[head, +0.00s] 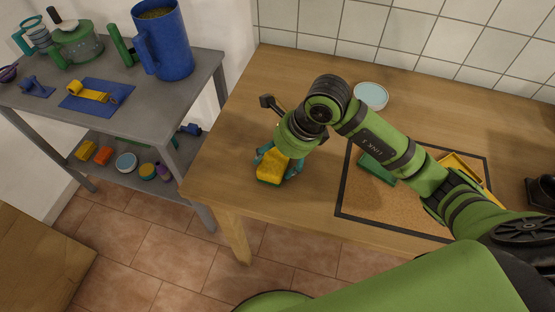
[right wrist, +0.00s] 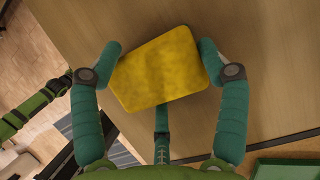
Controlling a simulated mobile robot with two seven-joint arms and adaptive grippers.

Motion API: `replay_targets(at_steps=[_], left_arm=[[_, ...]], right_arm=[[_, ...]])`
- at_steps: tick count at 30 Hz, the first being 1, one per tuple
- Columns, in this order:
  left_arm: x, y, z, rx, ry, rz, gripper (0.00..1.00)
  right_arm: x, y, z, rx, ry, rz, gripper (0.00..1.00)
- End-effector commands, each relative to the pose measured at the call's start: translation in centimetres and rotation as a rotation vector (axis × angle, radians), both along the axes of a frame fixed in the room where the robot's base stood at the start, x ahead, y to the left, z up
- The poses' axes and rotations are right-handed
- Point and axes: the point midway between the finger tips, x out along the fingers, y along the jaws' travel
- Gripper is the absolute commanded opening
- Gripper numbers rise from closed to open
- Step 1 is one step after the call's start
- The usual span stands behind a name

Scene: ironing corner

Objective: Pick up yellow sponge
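The yellow sponge (head: 271,167) is at the left front part of the wooden table, under my right gripper. In the right wrist view the sponge (right wrist: 160,70) fills the space between the teal fingers, slightly tilted. My right gripper (head: 279,163) points down over it. In the right wrist view the fingertips of my right gripper (right wrist: 158,58) meet the sponge on both sides, and a third finger is partly hidden beneath it. I cannot tell whether the sponge is clear of the tabletop. My left gripper is not in view.
The wooden table (head: 290,75) has a black-edged cork mat (head: 370,200) with a green block (head: 377,169) on it. A pale blue round dish (head: 371,95) stands behind my arm. A grey shelf unit (head: 200,70) at left carries a blue jug (head: 165,45) and several small items.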

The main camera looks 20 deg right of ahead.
Motion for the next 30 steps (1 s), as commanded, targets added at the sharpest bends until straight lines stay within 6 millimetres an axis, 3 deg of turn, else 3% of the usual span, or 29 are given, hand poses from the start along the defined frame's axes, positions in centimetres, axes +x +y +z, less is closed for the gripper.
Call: replay_targets(at_steps=[14, 19, 23, 30], left_arm=[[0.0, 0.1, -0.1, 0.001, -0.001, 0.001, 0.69], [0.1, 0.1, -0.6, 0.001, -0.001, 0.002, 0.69], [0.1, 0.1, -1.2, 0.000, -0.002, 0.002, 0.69], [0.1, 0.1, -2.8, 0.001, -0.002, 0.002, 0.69]], right_arm=[[-0.1, 0.1, 0.2, 0.002, 0.004, 0.003, 0.47], [0.0, 0.1, 1.8, 0.001, -0.002, 0.003, 0.47], [0.1, 0.0, 4.2, -0.001, -0.006, 0.003, 0.47], [-2.0, -5.5, 7.1, -0.006, -0.001, -0.005, 0.47]])
